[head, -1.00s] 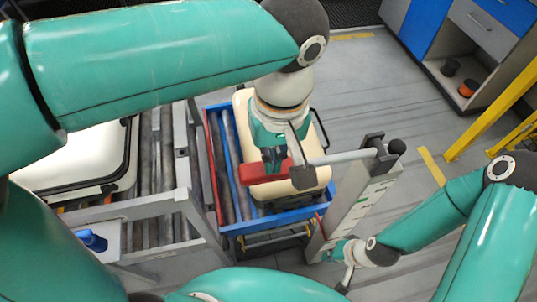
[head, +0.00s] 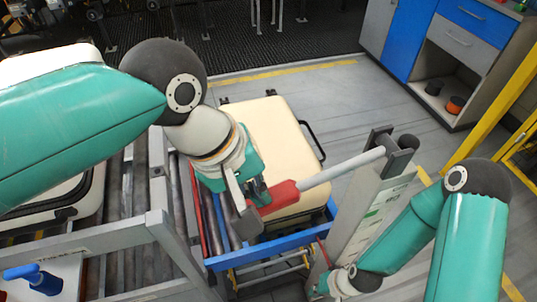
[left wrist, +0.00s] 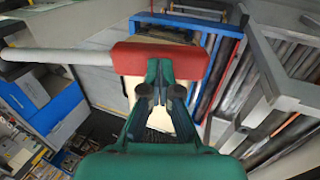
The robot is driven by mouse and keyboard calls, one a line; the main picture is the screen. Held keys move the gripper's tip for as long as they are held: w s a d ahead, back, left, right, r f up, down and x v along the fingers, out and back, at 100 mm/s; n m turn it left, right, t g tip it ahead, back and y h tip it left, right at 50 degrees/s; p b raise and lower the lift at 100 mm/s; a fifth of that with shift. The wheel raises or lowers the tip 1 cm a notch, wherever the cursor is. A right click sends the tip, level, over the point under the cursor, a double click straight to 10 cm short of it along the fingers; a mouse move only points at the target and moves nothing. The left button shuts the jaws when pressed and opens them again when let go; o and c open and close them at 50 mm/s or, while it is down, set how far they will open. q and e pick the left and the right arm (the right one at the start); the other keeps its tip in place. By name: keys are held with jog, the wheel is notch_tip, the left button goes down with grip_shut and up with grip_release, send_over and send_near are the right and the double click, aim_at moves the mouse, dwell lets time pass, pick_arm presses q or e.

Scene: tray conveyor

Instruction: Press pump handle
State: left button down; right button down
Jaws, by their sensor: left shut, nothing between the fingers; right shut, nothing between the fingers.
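The pump handle is a grey bar (head: 345,167) with a red grip (head: 281,197), hinged at the top of a grey post (head: 352,225). It slopes down to the left from the post. My left gripper (head: 258,195) is shut and empty at the grip's left end. In the left wrist view the red grip (left wrist: 160,60) lies across the tips of my left gripper (left wrist: 161,76), seemingly touching them. My right gripper (head: 324,286) is shut and low beside the foot of the post, partly hidden by its own arm.
A cream case (head: 270,140) lies on a blue-framed roller cart (head: 275,245) under the handle. A grey roller conveyor (head: 95,245) stands at the left, with another cream case. Blue and grey cabinets (head: 455,45) and a yellow rail stand at the right.

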pick_arm(q)
jog(key=shift+s+f, duration=0.1)
jog(key=shift+f, duration=0.55)
jog(key=shift+r, duration=0.3)
jog(key=p+v, duration=0.4)
jog(key=v, duration=0.1)
jog(key=shift+w+d+r, duration=0.2)
jog(key=shift+w+r, duration=0.05)
jog(key=shift+r, duration=0.05)
jog(key=w+p+v, duration=0.1)
jog(key=v, duration=0.8)
jog(key=shift+s+d+p, duration=0.2)
jog(key=shift+s+p, duration=0.15)
jog(key=shift+s, duration=0.05)
jog(key=shift+r, duration=0.15)
